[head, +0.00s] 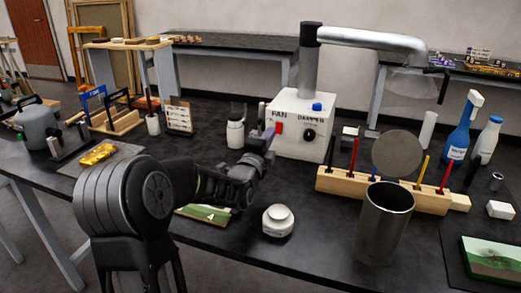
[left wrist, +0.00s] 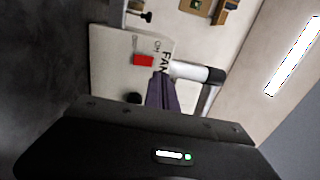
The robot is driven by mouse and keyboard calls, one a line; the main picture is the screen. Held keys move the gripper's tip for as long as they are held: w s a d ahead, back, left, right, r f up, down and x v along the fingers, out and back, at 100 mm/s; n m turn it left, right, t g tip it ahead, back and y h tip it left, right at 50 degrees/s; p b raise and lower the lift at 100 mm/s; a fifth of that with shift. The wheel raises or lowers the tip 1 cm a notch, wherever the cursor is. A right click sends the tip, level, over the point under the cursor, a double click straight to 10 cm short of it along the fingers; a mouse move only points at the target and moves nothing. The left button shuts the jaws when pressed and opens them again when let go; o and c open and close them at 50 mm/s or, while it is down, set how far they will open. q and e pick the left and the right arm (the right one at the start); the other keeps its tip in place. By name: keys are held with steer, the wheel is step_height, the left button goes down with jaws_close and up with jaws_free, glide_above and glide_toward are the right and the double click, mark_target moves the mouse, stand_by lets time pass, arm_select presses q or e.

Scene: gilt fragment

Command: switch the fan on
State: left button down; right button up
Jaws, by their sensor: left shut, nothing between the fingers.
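The fan unit is a white box (head: 291,143) marked FAN and DAMPER, with a grey pipe rising from it. A red switch (head: 279,127) sits under the word FAN, and a black knob (head: 309,134) is under DAMPER. My left gripper (head: 268,136) is shut and empty, its purple fingertips just left of and slightly below the red switch. In the left wrist view, the red switch (left wrist: 143,59) shows just beyond the fingertips (left wrist: 160,78). I cannot tell whether they touch the box. The right gripper is out of view.
A white jar (head: 235,134) stands left of the box. A wooden rack (head: 385,190) with coloured sticks, a metal cylinder (head: 384,225) and a small white pot (head: 278,221) stand to the right and front. A blue bottle (head: 459,138) is farther right.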

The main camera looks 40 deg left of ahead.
arm_select(q)
steer(key=v, duration=0.7)
steer(key=shift+r+b, duration=0.35)
steer(key=shift+r, duration=0.45)
